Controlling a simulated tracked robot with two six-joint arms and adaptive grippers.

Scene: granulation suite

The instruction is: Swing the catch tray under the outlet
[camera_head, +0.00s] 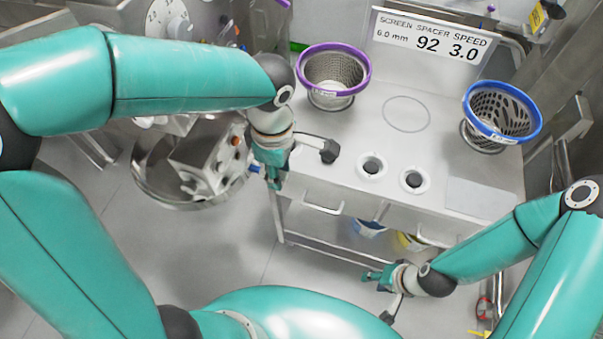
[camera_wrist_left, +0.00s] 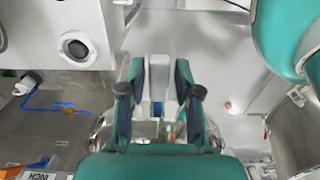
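A round steel pan (camera_head: 152,192), which looks like the catch tray, is at the left in the head view. A grey box with knobs (camera_head: 205,163) covers part of it. My left gripper (camera_head: 272,180) points down just right of the pan, next to a small blue part (camera_head: 255,168). In the left wrist view its fingers (camera_wrist_left: 160,105) stand apart, with a blue piece (camera_wrist_left: 158,109) seen between them; I cannot tell whether they touch it. My right gripper (camera_head: 374,276) is low in front of the bench, away from the pan; its finger gap is unclear. I cannot make out the outlet.
A steel bench (camera_head: 405,150) right of my left gripper holds a purple-rimmed screen (camera_head: 335,75), a blue-rimmed screen (camera_head: 502,112) and a sign (camera_head: 430,40). Bench handles (camera_head: 322,208) stick out at its front. Grey floor (camera_head: 225,250) is open between the pan and the bench.

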